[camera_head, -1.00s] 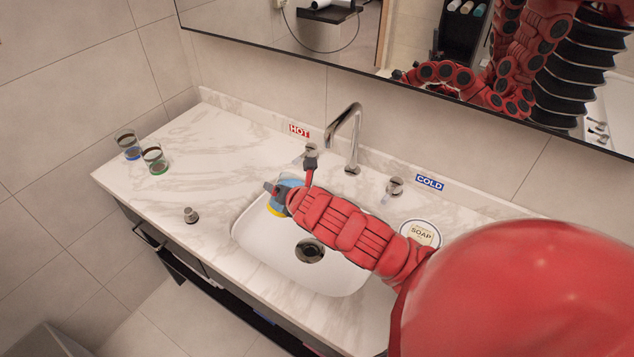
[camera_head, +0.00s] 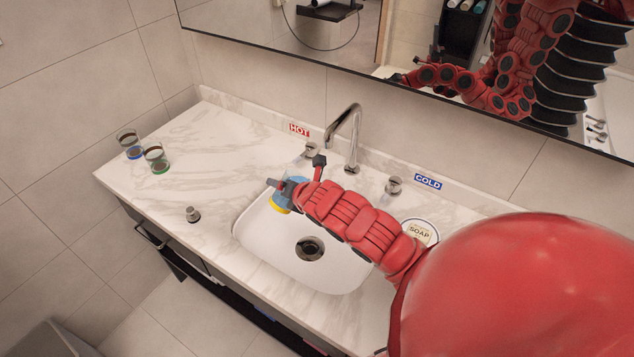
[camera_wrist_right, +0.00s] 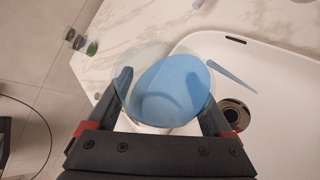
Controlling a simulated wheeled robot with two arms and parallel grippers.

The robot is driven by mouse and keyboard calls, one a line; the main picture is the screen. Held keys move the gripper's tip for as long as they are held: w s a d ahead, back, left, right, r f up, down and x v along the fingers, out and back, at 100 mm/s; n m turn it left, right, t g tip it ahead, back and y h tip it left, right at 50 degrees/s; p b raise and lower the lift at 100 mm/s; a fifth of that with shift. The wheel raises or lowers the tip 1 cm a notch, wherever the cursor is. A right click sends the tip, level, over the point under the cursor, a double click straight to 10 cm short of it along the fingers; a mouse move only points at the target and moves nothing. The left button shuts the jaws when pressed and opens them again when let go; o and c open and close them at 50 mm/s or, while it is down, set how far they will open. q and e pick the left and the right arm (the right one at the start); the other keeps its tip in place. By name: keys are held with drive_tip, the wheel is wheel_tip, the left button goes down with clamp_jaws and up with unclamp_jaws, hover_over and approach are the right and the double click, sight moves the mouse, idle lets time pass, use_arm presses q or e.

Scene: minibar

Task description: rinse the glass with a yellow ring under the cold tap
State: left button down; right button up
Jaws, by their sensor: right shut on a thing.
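The glass with a yellow ring (camera_head: 280,207) is over the left part of the white sink basin. My right gripper (camera_head: 284,188) is shut on it, with a finger on either side. In the right wrist view the clear glass (camera_wrist_right: 105,62) sits between the fingers, with a light blue rounded surface in it. A thin blue sliver lies just right of it; I cannot tell what it is. The cold tap's knob (camera_head: 393,186) stands beside the COLD sign (camera_head: 428,182), right of the spout (camera_head: 350,140). The glass is left of the spout. My left gripper is not in view.
The hot knob (camera_head: 311,149) is by the HOT sign, close behind my right wrist. Two glasses, blue-ringed (camera_head: 133,152) and green-ringed (camera_head: 158,167), stand at the counter's far left. A small metal knob (camera_head: 192,214) and a soap dish (camera_head: 421,232) flank the basin.

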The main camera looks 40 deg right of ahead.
sight(290, 174)
drive_tip(key=shift+d+r+m+y+p, duration=0.1)
drive_tip(key=shift+r+m+y+p, duration=0.3)
drive_tip(key=shift+p, duration=0.35)
idle(0.3)
drive_tip(key=shift+r+m+y+p, duration=0.4)
drive_tip(key=shift+m+y+p, duration=0.15)
drive_tip(key=shift+p, duration=0.75)
idle(0.3)
drive_tip(key=shift+r+m+t+y+p, duration=0.3)
drive_tip(key=shift+r+m+y+p, duration=0.7)
drive_tip(key=shift+p, duration=2.05)
drive_tip(key=shift+f+b, duration=0.25)
drive_tip(key=shift+b, duration=0.1)
drive_tip(key=shift+d+r+m+y+b, duration=0.35)
drive_tip(key=shift+d+y+b, duration=0.2)
drive_tip(key=shift+b, duration=1.55)
drive_tip(key=shift+r+m+t+y+b, duration=0.3)
drive_tip(key=shift+y+b, duration=0.1)
drive_tip(key=shift+b, duration=0.3)
